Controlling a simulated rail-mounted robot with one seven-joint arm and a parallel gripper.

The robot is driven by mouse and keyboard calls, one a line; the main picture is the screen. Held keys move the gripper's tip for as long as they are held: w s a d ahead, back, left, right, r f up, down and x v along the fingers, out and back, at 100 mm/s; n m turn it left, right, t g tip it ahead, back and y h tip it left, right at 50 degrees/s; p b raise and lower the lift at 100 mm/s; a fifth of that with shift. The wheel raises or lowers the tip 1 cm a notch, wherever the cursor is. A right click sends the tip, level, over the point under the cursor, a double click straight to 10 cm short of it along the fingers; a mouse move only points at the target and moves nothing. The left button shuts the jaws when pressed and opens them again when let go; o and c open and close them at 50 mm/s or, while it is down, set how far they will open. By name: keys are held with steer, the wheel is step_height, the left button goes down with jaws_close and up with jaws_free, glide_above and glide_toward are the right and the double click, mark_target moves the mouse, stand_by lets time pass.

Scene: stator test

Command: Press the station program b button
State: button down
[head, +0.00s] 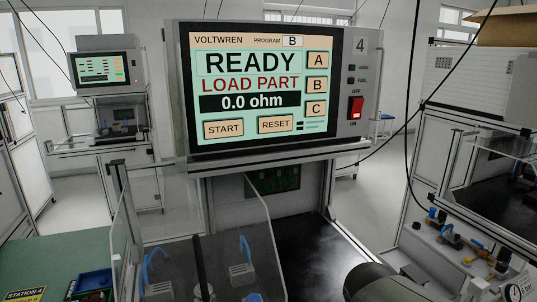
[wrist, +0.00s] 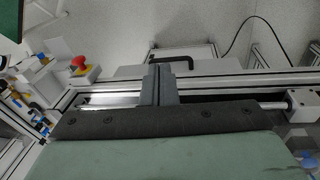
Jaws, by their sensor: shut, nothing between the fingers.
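The station's tester screen (head: 245,95) stands upright in the middle of the head view, on the unit marked 4. It reads READY, LOAD PART and 0.0 ohm, and its program field (head: 292,41) shows B. The program B button (head: 317,86) is a tan square at the screen's right side, between the A button (head: 317,60) and the C button (head: 315,108). START (head: 223,128) and RESET (head: 275,124) are along the bottom. My gripper (wrist: 158,72) shows in the wrist view with its fingers together and empty. The screen is not in the wrist view, and the fingers do not show in the head view.
A red power switch (head: 355,107) is right of the screen. A clear guard panel (head: 190,250) stands below, with blue-handled parts behind it. Cables hang at the right. The wrist view shows a red emergency-stop button (wrist: 78,62) and a black handle (wrist: 172,61) near the fingers.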

steer(key=s+m, duration=0.1)
steer(key=s+a+f+y, duration=0.1)
steer(key=s+a+f+m+g, duration=0.1)
steer(key=s, duration=0.1)
steer(key=shift+a+f+m+y, duration=0.2)
steer(key=shift+a+m+y, duration=0.05)
steer(key=shift+m+y, duration=0.05)
stand_by(0.5)
